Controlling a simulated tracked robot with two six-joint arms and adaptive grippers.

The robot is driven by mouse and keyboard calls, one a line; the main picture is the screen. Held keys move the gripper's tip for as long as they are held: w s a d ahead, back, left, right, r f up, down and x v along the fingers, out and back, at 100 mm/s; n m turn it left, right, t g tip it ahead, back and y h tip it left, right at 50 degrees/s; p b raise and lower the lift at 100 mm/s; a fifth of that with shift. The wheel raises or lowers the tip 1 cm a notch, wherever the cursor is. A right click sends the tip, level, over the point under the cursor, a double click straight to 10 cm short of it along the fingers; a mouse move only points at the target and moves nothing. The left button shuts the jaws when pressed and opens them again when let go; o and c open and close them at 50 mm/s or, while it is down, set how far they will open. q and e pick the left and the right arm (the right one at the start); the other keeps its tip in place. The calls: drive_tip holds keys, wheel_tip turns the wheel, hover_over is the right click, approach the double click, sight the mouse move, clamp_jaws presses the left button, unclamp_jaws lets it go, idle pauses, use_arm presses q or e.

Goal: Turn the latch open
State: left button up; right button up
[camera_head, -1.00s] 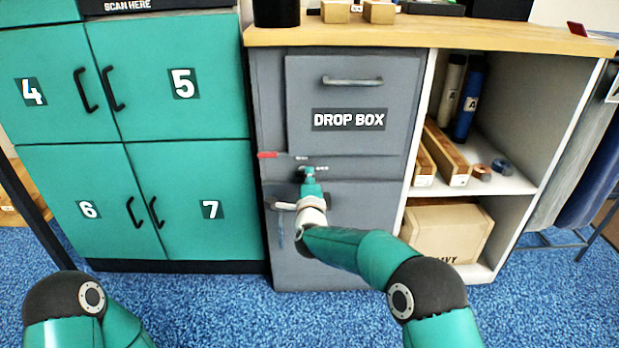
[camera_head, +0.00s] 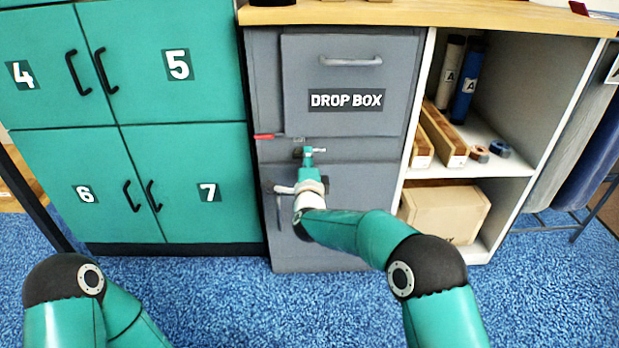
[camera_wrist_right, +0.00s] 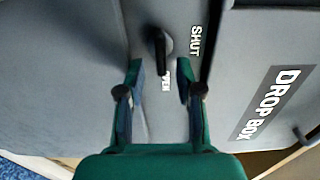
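The latch (camera_wrist_right: 160,45) is a small dark lever on the grey face of the drop box cabinet in the right wrist view. A SHUT label (camera_wrist_right: 195,42) is beside it, and a partly covered label that seems to read OPEN (camera_wrist_right: 167,81) is nearer my fingers. My right gripper (camera_wrist_right: 160,76) is open, its fingers apart, with the latch just beyond the tips and roughly centred between them. Contact cannot be told. In the head view my right gripper (camera_head: 308,153) is in front of the cabinet below the drawer, and largely hides the latch. My left gripper is out of view.
A red-ended bar (camera_head: 266,137) sticks out left of the latch. The drop box drawer (camera_head: 350,80) with its handle is above. Green lockers (camera_head: 185,190) stand left, and an open shelf with a carton (camera_head: 445,212) stands right. Blue carpet (camera_head: 230,300) covers the floor.

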drive_tip(key=s, duration=1.1)
drive_tip(key=shift+d, duration=0.15)
